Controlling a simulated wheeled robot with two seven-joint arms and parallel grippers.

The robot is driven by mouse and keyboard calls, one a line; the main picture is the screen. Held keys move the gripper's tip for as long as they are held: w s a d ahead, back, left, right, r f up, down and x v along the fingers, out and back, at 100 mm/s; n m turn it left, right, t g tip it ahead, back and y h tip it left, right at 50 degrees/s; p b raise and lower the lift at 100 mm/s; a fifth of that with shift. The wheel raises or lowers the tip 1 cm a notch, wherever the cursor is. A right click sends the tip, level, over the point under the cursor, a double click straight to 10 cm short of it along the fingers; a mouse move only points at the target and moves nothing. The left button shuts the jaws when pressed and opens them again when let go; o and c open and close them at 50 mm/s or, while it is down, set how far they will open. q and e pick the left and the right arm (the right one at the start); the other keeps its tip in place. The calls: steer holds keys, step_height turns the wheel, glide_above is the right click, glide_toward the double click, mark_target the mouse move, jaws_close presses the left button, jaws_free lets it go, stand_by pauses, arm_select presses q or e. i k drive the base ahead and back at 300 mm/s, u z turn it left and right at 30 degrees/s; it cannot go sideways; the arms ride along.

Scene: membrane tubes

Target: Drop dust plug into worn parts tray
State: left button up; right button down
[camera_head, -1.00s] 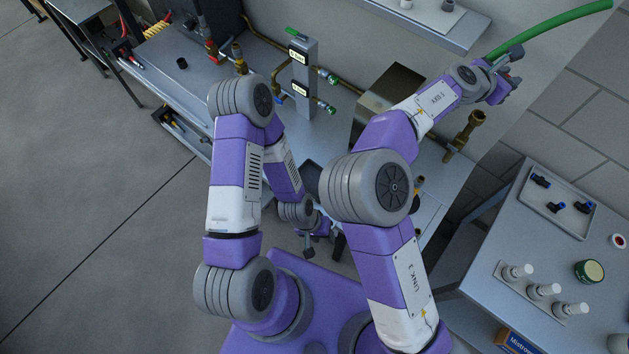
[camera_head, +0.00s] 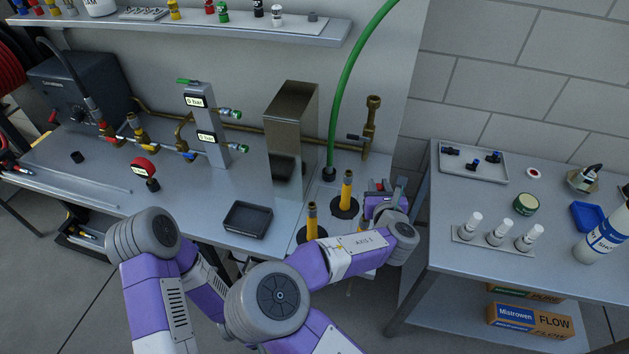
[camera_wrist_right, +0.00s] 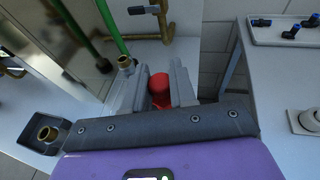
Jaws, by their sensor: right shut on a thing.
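My right gripper (camera_head: 384,186) is shut on a small red plug, which I take for the dust plug. In the right wrist view the red plug (camera_wrist_right: 160,90) sits between the two grey fingers (camera_wrist_right: 163,92). In the head view the gripper is at the bench's right end, above the gap towards the right table. A black open tray (camera_head: 248,220), likely the worn parts tray, lies empty at the bench's front edge, left of the gripper. My left gripper is not visible; only part of that arm shows.
Two upright yellow and brass tubes (camera_head: 346,190) stand between the gripper and black tray. A metal box (camera_head: 291,140) and a green hose (camera_head: 345,90) rise behind them.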

mark_target(254, 223)
steer(key=u, duration=0.75)
steer(key=k, duration=1.1)
steer(key=u, duration=1.4)
steer(key=i, duration=1.4)
steer(key=z, duration=1.2)
steer(key=i, duration=0.6)
steer(key=z, duration=0.45)
